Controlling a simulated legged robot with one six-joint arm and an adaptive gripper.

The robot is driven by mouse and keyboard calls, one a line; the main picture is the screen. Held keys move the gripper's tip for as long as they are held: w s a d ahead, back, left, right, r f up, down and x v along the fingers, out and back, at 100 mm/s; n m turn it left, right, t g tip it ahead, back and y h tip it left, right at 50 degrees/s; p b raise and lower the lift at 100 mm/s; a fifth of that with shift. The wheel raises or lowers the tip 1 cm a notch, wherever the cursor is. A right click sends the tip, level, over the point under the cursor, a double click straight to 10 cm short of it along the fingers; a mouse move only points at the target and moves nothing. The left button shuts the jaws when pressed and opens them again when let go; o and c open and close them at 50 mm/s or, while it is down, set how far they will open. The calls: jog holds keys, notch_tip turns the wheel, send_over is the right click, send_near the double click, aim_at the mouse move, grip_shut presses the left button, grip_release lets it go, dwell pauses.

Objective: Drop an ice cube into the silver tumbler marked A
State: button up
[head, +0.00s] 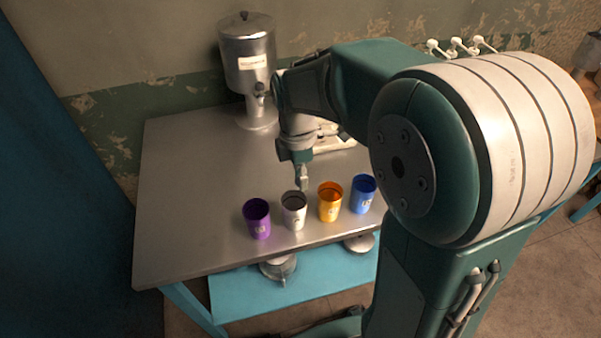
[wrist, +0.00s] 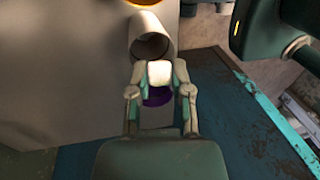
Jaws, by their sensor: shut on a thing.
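The silver tumbler (head: 294,212) stands upright on the metal table between the purple and orange tumblers. Its mark is too small to read. My gripper (head: 303,180) points down just above and slightly behind it. In the wrist view my gripper (wrist: 160,78) is shut on a pale, blocky ice cube (wrist: 160,72). The silver tumbler (wrist: 150,30) shows just beyond the cube, its dark mouth open toward the camera. The cube is apart from the inside of the tumbler as far as I can see. In the head view the cube is not clearly visible.
The purple tumbler (head: 257,220) stands left of the silver one, the orange (head: 330,203) and blue (head: 363,195) tumblers to the right. A metal dispenser (head: 247,65) stands at the back of the table (head: 180,190). The table's left side is clear; its front edge is close.

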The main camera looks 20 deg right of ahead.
jog(key=o, duration=0.8)
jog(key=shift+o, duration=0.2)
jog(key=shift+r, duration=0.1)
jog(key=v, duration=1.1)
jog(key=shift+r, duration=0.35)
jog(key=s+d+f+m+t, duration=0.2)
jog(key=s+m+t, duration=0.6)
jog(key=s+m, duration=0.8)
jog(key=shift+d+f+m, duration=0.2)
jog(key=shift+m, duration=0.9)
